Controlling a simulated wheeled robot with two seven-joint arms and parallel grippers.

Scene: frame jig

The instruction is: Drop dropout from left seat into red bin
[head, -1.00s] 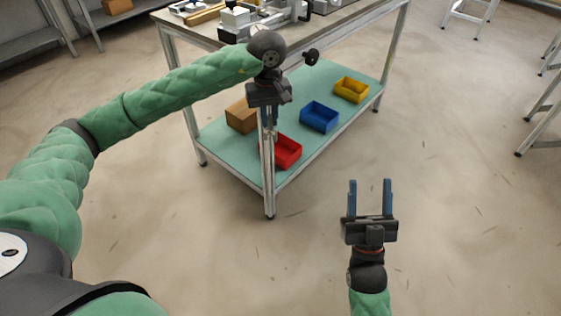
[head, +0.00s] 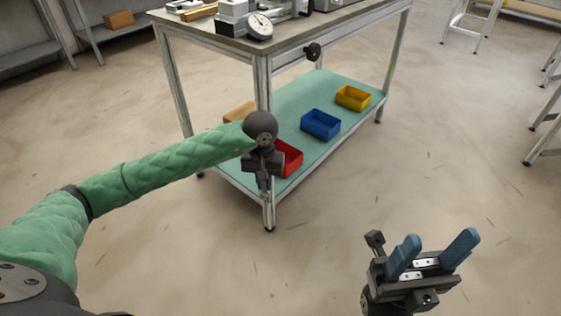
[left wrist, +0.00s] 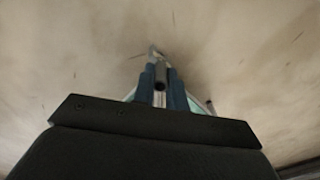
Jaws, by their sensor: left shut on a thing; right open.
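The red bin (head: 291,160) sits on the lower shelf of the bench, partly hidden behind my left gripper. My left gripper (head: 263,186) points down at the shelf's near corner, in front of the red bin in the head view. My right gripper (head: 437,246) is open and empty over the floor at the lower right. The left seat cannot be made out.
A blue bin (head: 320,124) and a yellow bin (head: 353,98) stand further back on the green shelf (head: 295,97). A cardboard box (head: 239,112) is behind my left arm. The bench leg (head: 263,85) rises close to my left gripper. A dial gauge (head: 260,26) is on the benchtop.

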